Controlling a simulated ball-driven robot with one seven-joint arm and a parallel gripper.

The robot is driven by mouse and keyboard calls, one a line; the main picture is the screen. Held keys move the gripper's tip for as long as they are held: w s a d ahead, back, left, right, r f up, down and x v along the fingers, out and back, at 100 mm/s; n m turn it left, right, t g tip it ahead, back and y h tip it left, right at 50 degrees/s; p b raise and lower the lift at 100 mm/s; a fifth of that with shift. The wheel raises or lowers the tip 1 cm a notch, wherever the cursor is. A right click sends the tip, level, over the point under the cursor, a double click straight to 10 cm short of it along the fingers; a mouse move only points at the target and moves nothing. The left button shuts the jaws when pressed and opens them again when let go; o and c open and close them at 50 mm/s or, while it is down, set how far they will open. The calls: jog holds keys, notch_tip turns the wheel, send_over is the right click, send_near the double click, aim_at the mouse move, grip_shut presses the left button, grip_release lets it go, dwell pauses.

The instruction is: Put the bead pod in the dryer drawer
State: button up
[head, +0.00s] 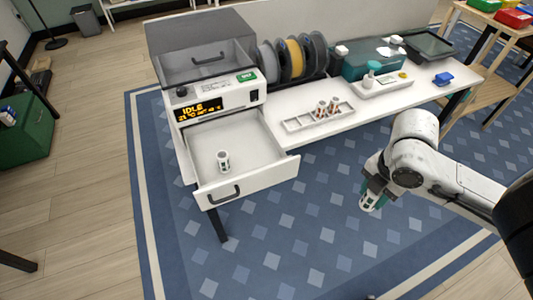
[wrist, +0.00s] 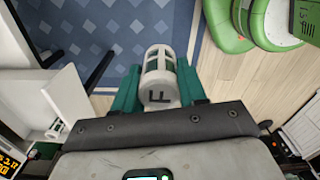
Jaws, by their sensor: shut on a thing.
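My gripper (head: 372,201) is shut on a white slotted pod and hangs over the blue rug, right of the dryer drawer and apart from it. In the wrist view, this bead pod (wrist: 158,74) sits between the green fingers, with a dark letter F on its near end. The dryer drawer (head: 248,178) is pulled open below the control panel reading IDLE. A similar white slotted pod (head: 223,161) stands upright inside the drawer. What the held pod contains is not clear to me.
A white tray (head: 304,124) with several brownish pods lies on the bench (head: 340,107). Filament spools (head: 293,58) and a teal box (head: 367,62) stand behind. A small blue item (head: 443,79) lies at the right. The rug between my gripper and the drawer is clear.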

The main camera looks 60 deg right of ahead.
jog(key=shift+w+a+f, duration=0.1)
jog(key=shift+w+a, duration=0.2)
jog(key=shift+a, duration=0.1)
jog(key=shift+w+a+f+m, duration=2.15)
jog(key=shift+w+a, duration=1.8)
jog(key=shift+w, duration=1.15)
jog(key=shift+w+a+f+m, duration=1.8)
jog(key=shift+w+a+m, duration=0.8)
jog(key=shift+w+a, duration=1.9)
jog(key=shift+w+a+f+m, duration=2.15)
jog(key=shift+w+a, duration=1.25)
jog(key=shift+w, duration=2.25)
jog(key=s+f, duration=0.4)
jog(key=s, duration=0.1)
jog(key=shift+s+d+f+m, duration=0.25)
jog(key=shift+d+f+m, duration=0.05)
jog(key=shift+f, duration=0.05)
jog(key=shift+w+a+r, duration=0.15)
jog(key=shift+w+a, duration=0.05)
jog(key=shift+a, duration=0.2)
